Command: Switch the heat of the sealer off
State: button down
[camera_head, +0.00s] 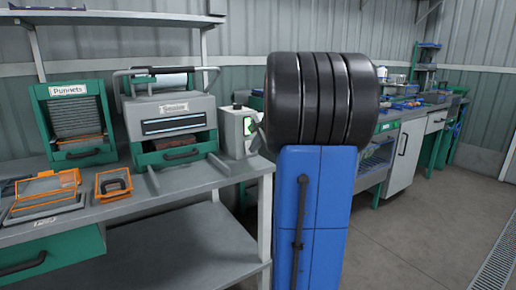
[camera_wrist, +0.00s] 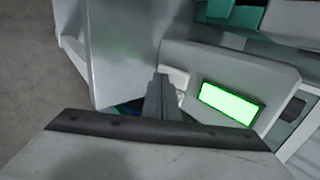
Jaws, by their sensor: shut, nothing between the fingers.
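The sealer (camera_head: 172,118) is a grey and green machine on the bench, labelled on its front. A small pale control box (camera_head: 236,133) stands at its right, with a lit green panel (camera_head: 247,125). In the wrist view the green panel (camera_wrist: 229,103) glows on the box face (camera_wrist: 268,75). My gripper (camera_wrist: 161,78) is shut and empty, its fingertips close to the box, left of the green panel. A small pale part (camera_wrist: 178,78), perhaps the switch, shows beside the fingertips; contact cannot be told. In the head view my gripper (camera_head: 255,131) is partly hidden by my arm.
A green punnet dispenser (camera_head: 76,122) stands left of the sealer. Orange-framed trays (camera_head: 45,187) and a small orange piece (camera_head: 113,184) lie on the bench's left. A second bench (camera_head: 413,128) stands at the back right. Floor at right is clear.

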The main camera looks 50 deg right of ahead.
jog(key=shift+w, duration=0.15)
jog(key=shift+w+d+f, duration=0.1)
jog(key=shift+w+f, duration=0.1)
jog(key=shift+f, duration=0.05)
jog(key=shift+r, duration=0.2)
dwell(0.3)
jog(key=shift+r, duration=0.75)
